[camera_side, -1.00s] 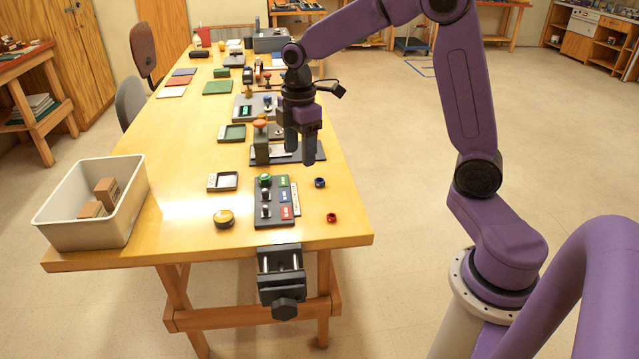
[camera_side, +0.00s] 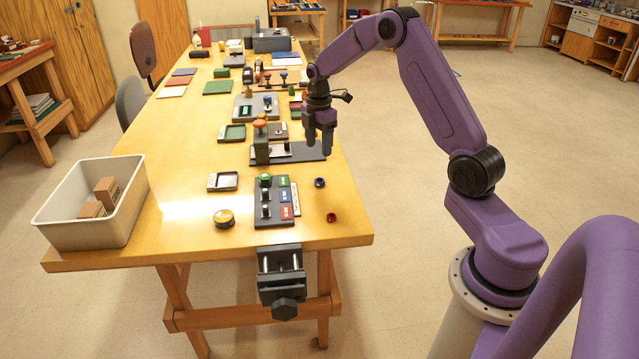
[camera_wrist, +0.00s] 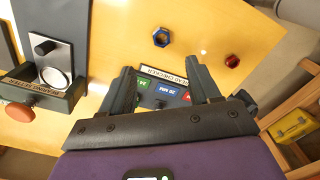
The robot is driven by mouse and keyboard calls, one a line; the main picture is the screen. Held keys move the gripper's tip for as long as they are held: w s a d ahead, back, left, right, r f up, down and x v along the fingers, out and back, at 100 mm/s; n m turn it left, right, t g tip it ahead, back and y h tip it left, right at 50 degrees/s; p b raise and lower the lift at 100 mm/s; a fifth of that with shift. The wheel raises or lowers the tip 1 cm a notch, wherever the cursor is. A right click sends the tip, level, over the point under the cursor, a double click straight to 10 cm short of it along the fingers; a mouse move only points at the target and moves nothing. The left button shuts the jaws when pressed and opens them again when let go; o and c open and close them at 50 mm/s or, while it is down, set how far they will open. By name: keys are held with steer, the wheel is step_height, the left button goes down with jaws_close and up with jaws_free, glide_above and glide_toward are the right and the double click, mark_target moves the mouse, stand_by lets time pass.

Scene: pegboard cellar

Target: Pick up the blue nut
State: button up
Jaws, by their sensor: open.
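The blue nut (camera_side: 320,183) lies flat on the wooden table near its right edge, right of the dark panel with coloured labels. It also shows in the wrist view (camera_wrist: 161,38), as a blue hexagonal ring beyond my fingertips. My gripper (camera_side: 318,150) is open and empty, pointing down above the table. In the side view it appears farther back along the table than the nut. In the wrist view the two fingers (camera_wrist: 163,76) are spread apart, and the nut lies clear of both.
A red nut (camera_side: 332,217) lies in front of the blue nut. The dark panel (camera_side: 262,222) stands to their left. A dark fixture with an orange knob (camera_side: 261,125) is close left of my gripper. A white bin (camera_side: 122,222) sits far left. Bare tabletop surrounds both nuts.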

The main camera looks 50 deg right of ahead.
mark_target(320, 183)
step_height(320, 183, down, 11)
steer(key=shift+s+a+f, duration=0.1)
steer(key=shift+s+f, duration=0.05)
steer(key=shift+f, duration=0.05)
steer(key=c, duration=1.1)
